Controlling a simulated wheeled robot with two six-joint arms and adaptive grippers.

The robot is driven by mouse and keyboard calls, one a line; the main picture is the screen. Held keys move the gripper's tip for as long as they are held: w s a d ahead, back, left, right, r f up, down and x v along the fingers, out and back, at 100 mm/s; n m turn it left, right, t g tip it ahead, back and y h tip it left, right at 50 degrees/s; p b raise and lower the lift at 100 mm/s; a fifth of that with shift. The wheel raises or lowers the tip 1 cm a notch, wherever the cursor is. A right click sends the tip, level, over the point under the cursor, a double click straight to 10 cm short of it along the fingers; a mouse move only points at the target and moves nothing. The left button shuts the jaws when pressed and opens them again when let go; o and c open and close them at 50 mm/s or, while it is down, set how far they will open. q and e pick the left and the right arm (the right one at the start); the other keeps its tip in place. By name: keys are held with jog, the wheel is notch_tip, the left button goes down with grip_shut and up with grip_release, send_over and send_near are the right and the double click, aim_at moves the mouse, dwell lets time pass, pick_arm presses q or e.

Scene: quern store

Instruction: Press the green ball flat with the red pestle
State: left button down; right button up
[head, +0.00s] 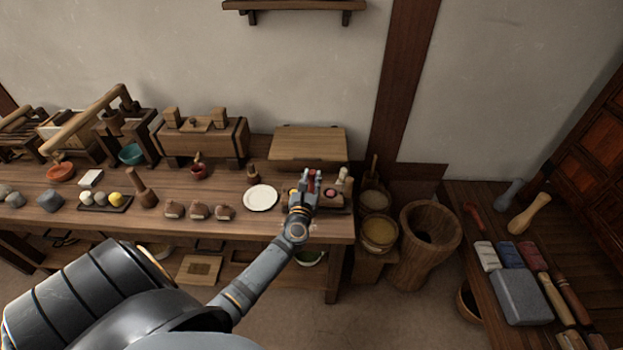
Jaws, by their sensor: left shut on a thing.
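My left gripper (306,188) is over the right end of the long wooden table, shut on a red thing that looks like the red pestle (318,182). The pestle is mostly hidden by the fingers. A dark tray (343,210) lies under and beside the gripper, with a pink round piece (331,193) and pale upright pieces on it. I cannot make out a green ball there; the gripper covers part of the tray. I cannot tell if the pestle touches anything. My right gripper is not in view.
A white plate (261,198) lies left of the gripper. A wooden board (307,144) is behind it. Farther left are small brown blocks, a wooden pestle (141,187) and a tray of small balls. Tubs and a large mortar (430,230) stand right of the table.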

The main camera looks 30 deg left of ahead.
pick_arm(q)
jog(key=shift+f+b, duration=0.4)
dwell(0.8)
dwell(0.7)
notch_tip(320, 180, up, 8)
jog(key=p, duration=0.7)
jog(key=shift+f, duration=0.2)
dwell(0.5)
jog(key=s+d+r+m+h, duration=0.2)
jog(key=s+d+h, duration=0.1)
jog(key=d, duration=0.6)
jog(key=s+d+r+m+t+h, duration=0.1)
jog(key=s+d+m+h, duration=0.1)
jog(key=d, duration=0.6)
jog(key=shift+s+d+r+m+h, duration=0.3)
jog(key=shift+s+d+r+h, duration=0.1)
jog(key=shift+s+h, duration=0.5)
